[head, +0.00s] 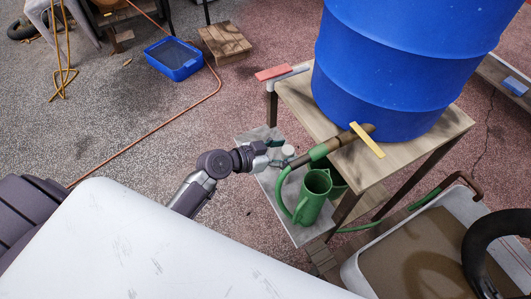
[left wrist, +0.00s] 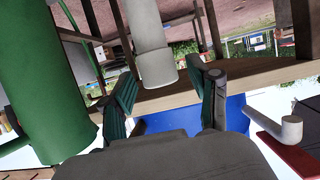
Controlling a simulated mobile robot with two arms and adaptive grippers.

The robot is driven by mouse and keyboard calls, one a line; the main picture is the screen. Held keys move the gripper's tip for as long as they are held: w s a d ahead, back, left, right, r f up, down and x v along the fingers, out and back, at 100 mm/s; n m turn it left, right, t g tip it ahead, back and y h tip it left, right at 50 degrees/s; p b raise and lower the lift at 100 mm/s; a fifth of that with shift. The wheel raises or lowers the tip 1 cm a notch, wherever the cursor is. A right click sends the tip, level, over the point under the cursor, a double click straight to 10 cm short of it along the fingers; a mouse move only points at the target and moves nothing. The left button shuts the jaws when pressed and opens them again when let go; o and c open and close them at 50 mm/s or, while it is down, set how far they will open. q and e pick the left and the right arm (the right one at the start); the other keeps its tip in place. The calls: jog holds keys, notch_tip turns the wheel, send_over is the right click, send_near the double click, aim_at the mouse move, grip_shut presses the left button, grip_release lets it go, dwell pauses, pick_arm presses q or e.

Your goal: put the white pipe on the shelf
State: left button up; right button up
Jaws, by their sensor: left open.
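My left gripper (head: 276,153) is open beside the table, over the low grey shelf (head: 286,209). A white, pipe-like cylinder (head: 288,150) is just beyond its fingertips. My right gripper is not in view.
A blue barrel (head: 395,60) stands on the wooden table (head: 352,168). A green watering can (head: 312,195) stands on the low shelf, close right of my left gripper. A yellow bar (head: 367,139) crosses the spout. A grey tub (head: 375,268) is at lower right.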

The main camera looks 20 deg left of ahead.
pick_arm(q)
jog(key=b+v, duration=0.1)
jog(key=v, duration=1)
jog(key=s+a+f+n+g+y, duration=0.1)
jog(key=s+a+f+n+y, duration=0.15)
jog(key=f, duration=0.85)
jog(key=s+a+f+n+g+y, duration=0.15)
jog(key=s+f, duration=0.25)
jog(key=f, duration=0.6)
jog(key=s+a+f+n+g+y, duration=0.2)
jog(key=s+a+f, duration=0.1)
jog(key=f, duration=0.8)
jog(key=s+d+f+g, duration=0.1)
jog(key=s+f, duration=0.4)
jog(key=s, duration=0.3)
jog(key=s+d+f+g+y, duration=0.1)
jog(key=s+d+f+g, duration=0.1)
jog(key=s+f, duration=0.3)
jog(key=s+d+f+g+y, duration=0.1)
jog(key=s+f, duration=0.4)
jog(key=s, duration=0.6)
jog(key=shift+s+d+m+g+p, duration=0.35)
jog(key=shift+d+m+g+p, duration=0.05)
jog(key=shift+g, duration=0.15)
